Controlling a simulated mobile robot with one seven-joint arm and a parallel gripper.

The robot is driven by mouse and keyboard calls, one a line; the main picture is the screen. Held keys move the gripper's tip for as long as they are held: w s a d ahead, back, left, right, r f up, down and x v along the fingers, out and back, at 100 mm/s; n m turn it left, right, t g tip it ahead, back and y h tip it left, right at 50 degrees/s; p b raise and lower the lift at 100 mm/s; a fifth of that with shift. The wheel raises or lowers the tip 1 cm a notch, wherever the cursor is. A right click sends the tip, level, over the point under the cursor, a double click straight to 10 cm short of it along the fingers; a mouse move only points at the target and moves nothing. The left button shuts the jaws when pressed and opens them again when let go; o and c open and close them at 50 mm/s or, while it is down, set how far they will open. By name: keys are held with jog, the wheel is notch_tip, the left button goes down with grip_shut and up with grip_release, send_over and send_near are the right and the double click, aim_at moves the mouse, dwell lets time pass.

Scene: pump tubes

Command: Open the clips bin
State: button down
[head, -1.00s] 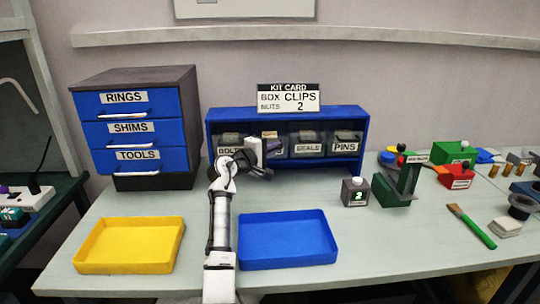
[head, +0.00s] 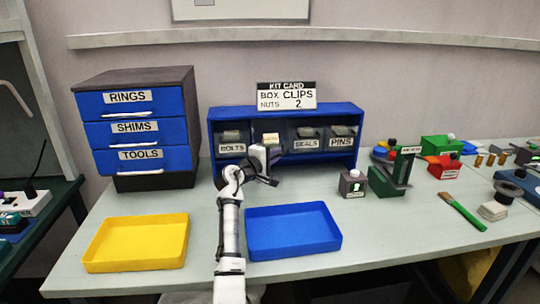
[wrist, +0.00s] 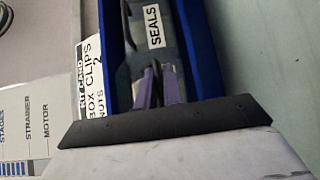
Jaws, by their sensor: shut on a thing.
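The clips bin (head: 271,138) is the second from the left in the blue shelf unit. Its pale label shows higher and tilted compared with its neighbours' labels, and my gripper hides its lower front. My gripper (head: 273,165) is in front of this bin. In the wrist view its purple fingers (wrist: 158,84) are close together, shut on a small dark part at the bin's front. How far the bin stands out is hard to tell.
The bolts bin (head: 232,142), seals bin (head: 306,140) and pins bin (head: 341,138) sit beside it. A kit card (head: 287,97) stands on top. Blue tray (head: 292,249) and yellow tray (head: 136,263) lie in front. A small grey box (head: 352,184) stands right.

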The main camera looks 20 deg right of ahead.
jog(key=shift+f, duration=0.35)
dwell(0.4)
jog(key=c, duration=1.5)
grip_release()
jog(key=shift+c, duration=0.2)
jog(key=shift+s+a, duration=0.1)
jog(key=shift+a, duration=0.05)
jog(key=b+v, duration=0.3)
jog(key=v, duration=1)
jog(key=shift+s+a, duration=0.15)
jog(key=shift+a, duration=0.1)
